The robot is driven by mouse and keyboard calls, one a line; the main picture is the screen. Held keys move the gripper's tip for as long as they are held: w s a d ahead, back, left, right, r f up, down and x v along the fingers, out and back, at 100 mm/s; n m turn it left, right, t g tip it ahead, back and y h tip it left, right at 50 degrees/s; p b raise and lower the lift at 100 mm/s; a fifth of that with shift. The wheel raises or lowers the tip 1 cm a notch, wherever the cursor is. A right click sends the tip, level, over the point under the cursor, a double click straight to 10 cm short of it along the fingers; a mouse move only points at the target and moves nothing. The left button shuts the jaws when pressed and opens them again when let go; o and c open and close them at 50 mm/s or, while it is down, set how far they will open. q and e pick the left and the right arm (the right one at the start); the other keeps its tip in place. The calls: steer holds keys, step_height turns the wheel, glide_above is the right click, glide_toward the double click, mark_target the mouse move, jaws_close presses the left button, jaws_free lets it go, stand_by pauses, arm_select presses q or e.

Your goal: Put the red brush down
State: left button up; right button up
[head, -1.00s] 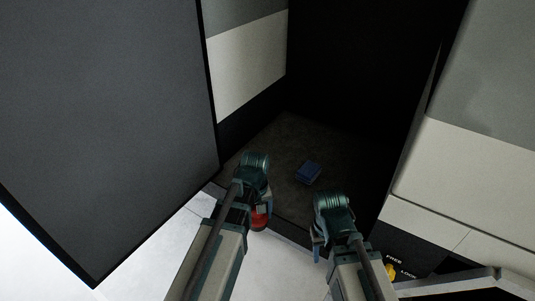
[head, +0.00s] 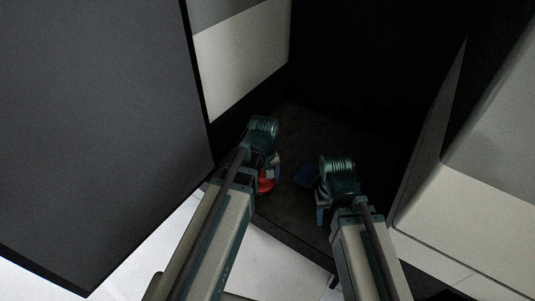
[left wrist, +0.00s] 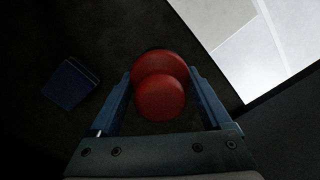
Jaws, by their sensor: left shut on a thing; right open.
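The red brush (head: 266,184) is in my left gripper (head: 268,172), over the dark floor (head: 287,215) of the open compartment. In the left wrist view the brush (left wrist: 160,97) shows as two rounded red parts between the blue fingers of my left gripper (left wrist: 160,92). The gripper is shut on it. I cannot tell whether the brush touches the floor. My right gripper (head: 322,203) is open to the right, also over the compartment floor, and nothing shows in it.
A small blue block-like object (head: 306,175) lies on the compartment floor between my grippers; it also shows in the left wrist view (left wrist: 70,84). A large dark panel (head: 95,130) stands at the left. Pale walls (head: 245,55) flank the dark compartment. Its front edge faces a light floor (head: 275,265).

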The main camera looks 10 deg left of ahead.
arm_select(q)
steer(key=w+a, duration=0.1)
steer(key=w, duration=0.4)
steer(key=w+a+f+b, duration=0.1)
steer(key=w, duration=0.3)
steer(key=w+a, duration=0.1)
steer(key=w, duration=0.4)
steer(key=shift+w+a+f, duration=0.15)
steer(key=shift+w+a, duration=0.15)
arm_select(e)
steer(key=shift+f, duration=0.65)
arm_select(q)
steer(key=f+b, duration=0.2)
steer(key=w+f+b, duration=0.1)
steer(key=f+b, duration=0.1)
steer(key=shift+a, duration=0.1)
arm_select(e)
step_height(320, 180, down, 4)
steer(key=shift+r, duration=0.1)
arm_select(q)
steer(key=shift+r, duration=0.2)
arm_select(e)
steer(key=shift+r, duration=0.1)
arm_select(q)
steer(key=shift+f, duration=0.1)
